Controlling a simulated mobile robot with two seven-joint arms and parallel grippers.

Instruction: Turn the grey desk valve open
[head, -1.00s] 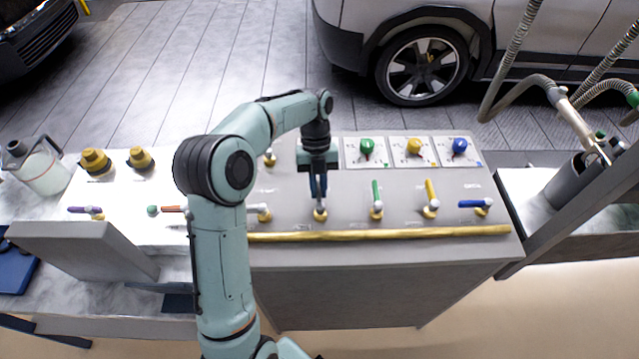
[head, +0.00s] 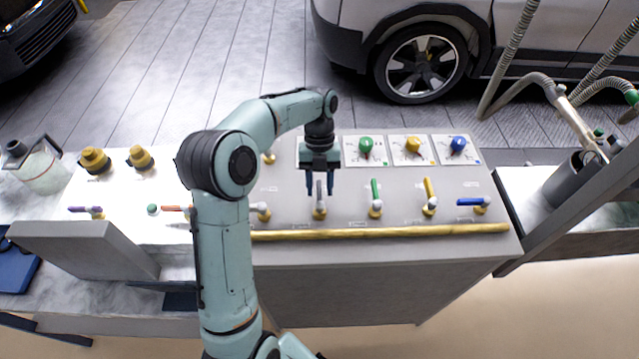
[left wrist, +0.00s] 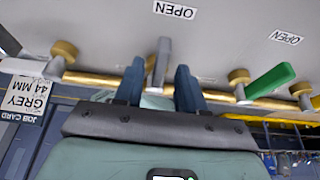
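The grey desk valve (head: 320,201) stands on the sloping desk panel, left of the green-handled valve. Its grey lever points up the panel, away from the brass rail. My left gripper (head: 320,185) hangs over it with its two dark blue fingers spread and open. In the left wrist view the grey lever (left wrist: 161,60) shows between and beyond the open fingertips (left wrist: 158,80), with no visible grip on it. An OPEN label (left wrist: 174,10) lies on the panel near it. My right gripper is not in view.
The green-handled valve (head: 375,197), yellow-handled valve (head: 429,196) and blue-handled valve (head: 473,203) stand to the right. A pale-handled valve (head: 261,211) stands to the left. A brass rail (head: 400,232) runs along the front.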

